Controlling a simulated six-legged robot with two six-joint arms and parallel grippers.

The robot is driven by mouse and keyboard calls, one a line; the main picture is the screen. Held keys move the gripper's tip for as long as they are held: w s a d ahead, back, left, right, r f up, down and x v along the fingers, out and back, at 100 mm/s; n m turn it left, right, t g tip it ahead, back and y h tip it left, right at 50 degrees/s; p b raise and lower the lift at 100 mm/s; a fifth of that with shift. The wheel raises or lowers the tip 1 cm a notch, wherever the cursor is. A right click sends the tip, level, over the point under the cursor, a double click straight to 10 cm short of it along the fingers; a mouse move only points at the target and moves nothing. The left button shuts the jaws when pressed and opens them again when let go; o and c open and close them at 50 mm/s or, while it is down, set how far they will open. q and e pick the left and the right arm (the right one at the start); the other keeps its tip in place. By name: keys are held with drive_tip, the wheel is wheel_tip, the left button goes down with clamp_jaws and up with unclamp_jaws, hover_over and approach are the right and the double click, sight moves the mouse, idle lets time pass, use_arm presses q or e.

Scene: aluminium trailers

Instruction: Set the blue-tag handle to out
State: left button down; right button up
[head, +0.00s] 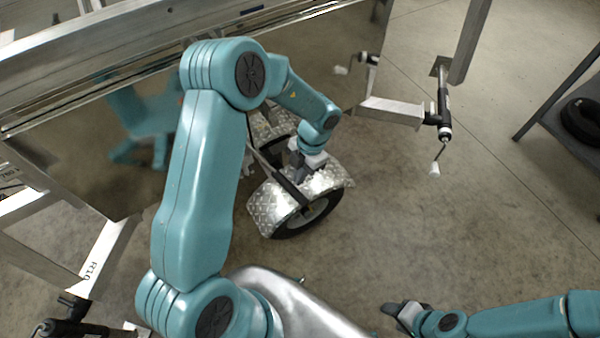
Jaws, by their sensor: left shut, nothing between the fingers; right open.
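A small dark blue mark (252,10) shows on the upper face of the aluminium trailer (310,50); I cannot tell whether it is the handle's tag. No handle with a blue tag shows clearly. My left gripper (300,175) is shut and empty, over the silver tread-plate mudguard (270,210) of the trailer wheel (318,216). A thin dark bar (284,188) runs beside its fingers; I cannot tell whether they touch. My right gripper (395,309) is open and empty, low over the floor at the lower right, far from the trailer.
A jockey stand (443,105) with a white-gripped crank (435,168) stands at the trailer's right corner. A leg marked R10 (95,262) is at the lower left. A dark table (560,95) with a black round object (582,118) is at right. The concrete floor between is clear.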

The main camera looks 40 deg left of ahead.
idle(0.3)
use_arm(q)
drive_tip(key=s+a+m+p, duration=0.1)
drive_tip(key=s+m+p, duration=0.2)
drive_tip(key=s, duration=0.4)
drive_tip(key=shift+a+y, duration=0.3)
drive_tip(key=shift+y, duration=0.1)
drive_tip(key=shift+s, duration=0.1)
